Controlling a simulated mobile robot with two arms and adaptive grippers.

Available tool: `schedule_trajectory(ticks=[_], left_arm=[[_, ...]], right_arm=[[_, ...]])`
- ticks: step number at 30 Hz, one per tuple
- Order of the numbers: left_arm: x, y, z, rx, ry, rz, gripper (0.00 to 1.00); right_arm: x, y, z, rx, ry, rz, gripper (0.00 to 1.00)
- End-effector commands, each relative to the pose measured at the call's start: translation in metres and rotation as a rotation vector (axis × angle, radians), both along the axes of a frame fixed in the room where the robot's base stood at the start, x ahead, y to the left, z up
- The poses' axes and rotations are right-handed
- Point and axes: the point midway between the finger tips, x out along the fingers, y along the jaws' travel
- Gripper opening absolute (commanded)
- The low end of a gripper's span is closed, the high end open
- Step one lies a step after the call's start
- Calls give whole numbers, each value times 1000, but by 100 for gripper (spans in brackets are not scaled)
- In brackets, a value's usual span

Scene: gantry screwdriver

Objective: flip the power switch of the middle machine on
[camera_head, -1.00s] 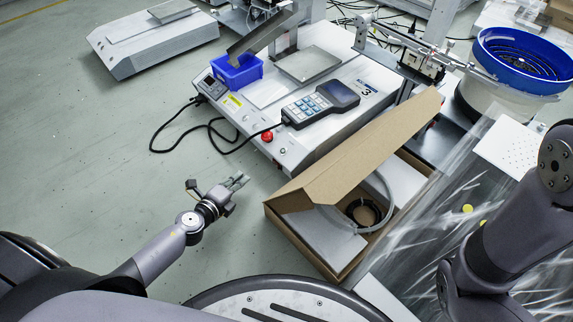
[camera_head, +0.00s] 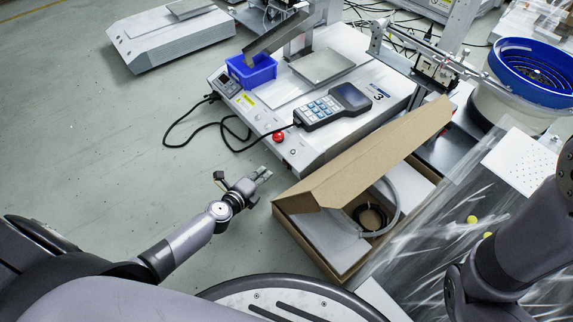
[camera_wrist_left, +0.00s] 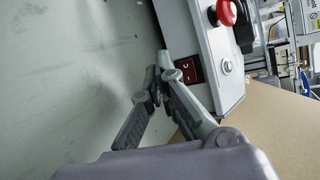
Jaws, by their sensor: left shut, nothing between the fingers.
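The grey-white machine (camera_head: 323,143) marked 3 stands at the centre of the head view. In the left wrist view its front panel (camera_wrist_left: 203,40) holds a dark red rocker switch (camera_wrist_left: 190,71), a red emergency stop button (camera_wrist_left: 226,12) and a round silver fitting (camera_wrist_left: 226,67). My left gripper (camera_head: 265,174) is just in front of the machine's right front end, shut and empty. In the left wrist view its fingertips (camera_wrist_left: 158,74) are close to the rocker, left of it; I cannot tell whether they touch. The rocker's position is unclear. My right gripper is not in view.
An open cardboard box (camera_head: 300,238) with a coiled cable stands right of my left gripper. A handheld controller (camera_head: 333,106) and blue bin (camera_head: 252,70) are on the machine; a black cable loops onto the floor. Open floor (camera_head: 90,150) lies left. Another machine (camera_head: 170,45) stands behind.

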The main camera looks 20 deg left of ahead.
Motion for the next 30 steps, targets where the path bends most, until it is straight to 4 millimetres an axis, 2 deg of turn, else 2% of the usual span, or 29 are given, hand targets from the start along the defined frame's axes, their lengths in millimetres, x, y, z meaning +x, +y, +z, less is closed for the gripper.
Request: schedule_trajectory(ticks=[4, 10, 30], left_arm=[[15, -12, 1, -2, -1, 1, 0], [26, -21, 0, -1, 0, 1, 0], [28, -22, 0, 0, 1, 0, 0]], right_arm=[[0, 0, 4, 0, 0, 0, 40], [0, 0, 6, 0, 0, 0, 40], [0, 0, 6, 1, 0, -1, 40]])
